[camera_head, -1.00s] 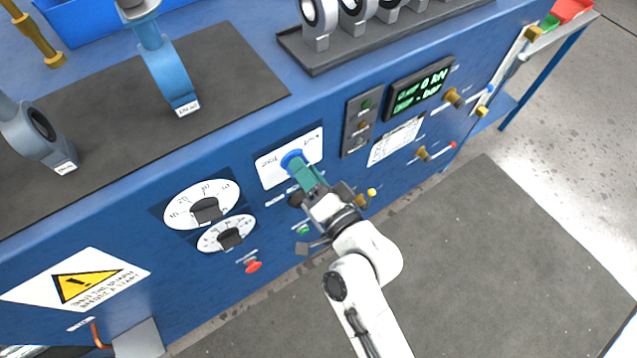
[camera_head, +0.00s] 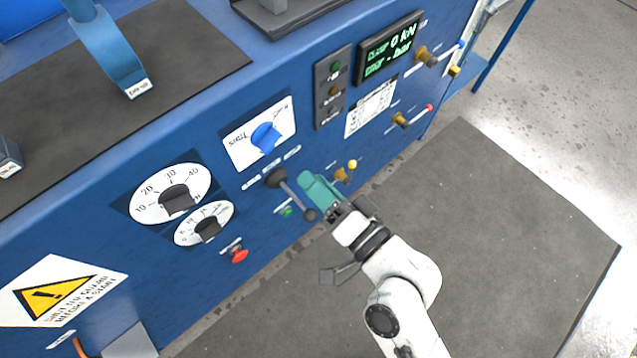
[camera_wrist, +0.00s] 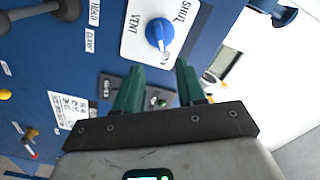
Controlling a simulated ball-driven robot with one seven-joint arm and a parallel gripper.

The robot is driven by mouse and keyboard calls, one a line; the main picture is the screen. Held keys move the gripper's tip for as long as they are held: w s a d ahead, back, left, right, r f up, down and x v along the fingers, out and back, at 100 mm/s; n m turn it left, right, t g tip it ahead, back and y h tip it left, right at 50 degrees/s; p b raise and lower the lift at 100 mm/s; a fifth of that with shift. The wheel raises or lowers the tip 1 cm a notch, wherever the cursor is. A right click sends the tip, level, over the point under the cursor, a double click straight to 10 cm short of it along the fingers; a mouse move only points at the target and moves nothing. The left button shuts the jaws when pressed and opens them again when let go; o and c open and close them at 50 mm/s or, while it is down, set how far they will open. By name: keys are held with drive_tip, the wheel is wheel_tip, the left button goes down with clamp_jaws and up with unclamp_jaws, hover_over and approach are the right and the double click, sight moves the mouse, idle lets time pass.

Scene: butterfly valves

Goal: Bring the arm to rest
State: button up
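My gripper (camera_head: 312,186) has green fingers and is off the front of the blue test bench (camera_head: 300,75), with no contact visible. In the wrist view its two fingers (camera_wrist: 158,80) stand apart with nothing between them. The blue selector knob (camera_head: 266,137) sits on a white label plate beyond the fingertips, up and left of the gripper in the head view. The knob also shows in the wrist view (camera_wrist: 160,34), beyond the gap between the fingers. My white arm comes up from the lower right.
A black-knobbed lever (camera_head: 292,193) sticks out close beside the gripper. A yellow-tipped brass valve (camera_head: 344,172), a red button (camera_head: 239,254), two dials (camera_head: 171,193) and a display (camera_head: 391,47) are on the panel. The floor mat (camera_head: 500,230) at right is clear.

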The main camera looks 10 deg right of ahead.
idle(0.3)
drive_tip(key=s+d+f+n+g+h, duration=0.25)
drive_tip(key=d+f+n+g, duration=0.2)
drive_tip(key=d+f, duration=0.3)
drive_tip(key=s+d+f+g+h, duration=0.3)
drive_tip(key=s+d+g+h, duration=0.1)
drive_tip(key=s+d, duration=0.3)
drive_tip(key=s+d+f+g+h, duration=0.3)
drive_tip(key=s+d+f+g, duration=0.1)
drive_tip(key=s+d, duration=0.4)
drive_tip(key=shift+d+g+h, duration=0.35)
drive_tip(key=shift+d+g, duration=0.4)
drive_tip(key=shift+n, duration=0.25)
